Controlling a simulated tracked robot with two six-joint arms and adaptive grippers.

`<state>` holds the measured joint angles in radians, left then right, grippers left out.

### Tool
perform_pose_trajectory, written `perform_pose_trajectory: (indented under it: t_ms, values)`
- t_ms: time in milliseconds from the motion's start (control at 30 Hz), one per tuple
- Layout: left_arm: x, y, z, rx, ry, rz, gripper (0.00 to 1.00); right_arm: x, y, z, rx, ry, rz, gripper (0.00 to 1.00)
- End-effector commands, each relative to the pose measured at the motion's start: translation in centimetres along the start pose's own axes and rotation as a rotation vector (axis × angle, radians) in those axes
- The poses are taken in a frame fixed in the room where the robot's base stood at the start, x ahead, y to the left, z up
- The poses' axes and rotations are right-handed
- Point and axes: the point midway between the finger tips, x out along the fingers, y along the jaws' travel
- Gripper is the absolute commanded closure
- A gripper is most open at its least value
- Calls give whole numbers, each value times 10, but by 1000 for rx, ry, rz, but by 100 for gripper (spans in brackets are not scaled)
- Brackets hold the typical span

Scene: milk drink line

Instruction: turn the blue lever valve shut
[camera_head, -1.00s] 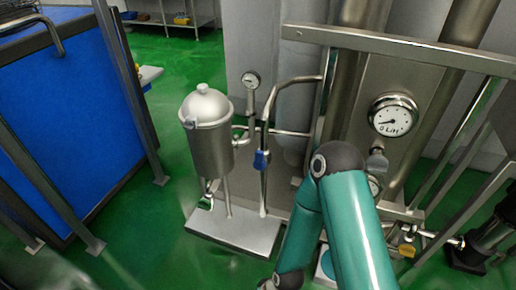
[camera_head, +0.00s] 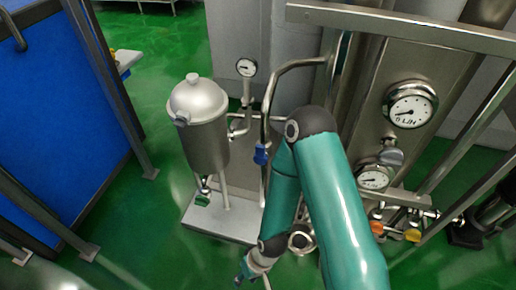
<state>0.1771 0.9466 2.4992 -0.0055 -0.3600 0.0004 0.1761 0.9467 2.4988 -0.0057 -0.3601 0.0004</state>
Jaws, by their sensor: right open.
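The blue lever valve (camera_head: 261,154) sits on the upright steel pipe between the lidded steel vessel and my teal right arm. Its blue lever looks roughly in line with the pipe; its exact angle is too small to tell. My right gripper (camera_head: 243,272) is low at the bottom of the picture, well below the lever and apart from it. It is open, and nothing shows between its fingers. My right forearm passes close to the right of the valve in the picture. My left gripper is not in view.
The lidded vessel (camera_head: 203,130) stands on a pale base plate (camera_head: 222,219), with a green handle (camera_head: 203,198) below it. A gauge (camera_head: 246,68) is behind. Larger gauges, an orange handle (camera_head: 377,227) and a yellow handle (camera_head: 412,235) are right.

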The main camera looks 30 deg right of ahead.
Motion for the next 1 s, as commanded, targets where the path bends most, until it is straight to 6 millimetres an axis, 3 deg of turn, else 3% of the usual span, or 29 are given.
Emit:
perform_pose_trajectory:
  t_ms: [67,200,300,367,467,600,700,800,900,1000]
  values:
    - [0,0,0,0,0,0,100,0,0,0,0,0,0,58]
    - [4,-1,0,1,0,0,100,3,1,-5,0,15,3,37]
    - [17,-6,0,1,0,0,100,14,5,-23,1,77,13,35]
    - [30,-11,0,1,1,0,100,22,16,-44,-1,143,27,35]
    - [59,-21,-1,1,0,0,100,38,26,-92,1,306,62,35]
    - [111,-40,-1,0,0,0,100,47,43,-175,8,618,151,35]
    - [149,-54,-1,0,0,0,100,36,56,-229,25,858,242,35]
    - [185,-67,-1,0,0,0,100,15,68,-268,55,1082,349,35]
    - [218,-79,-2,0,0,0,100,-12,80,-289,102,1276,468,35]
    - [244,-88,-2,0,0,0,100,-37,89,-295,156,1423,584,35]
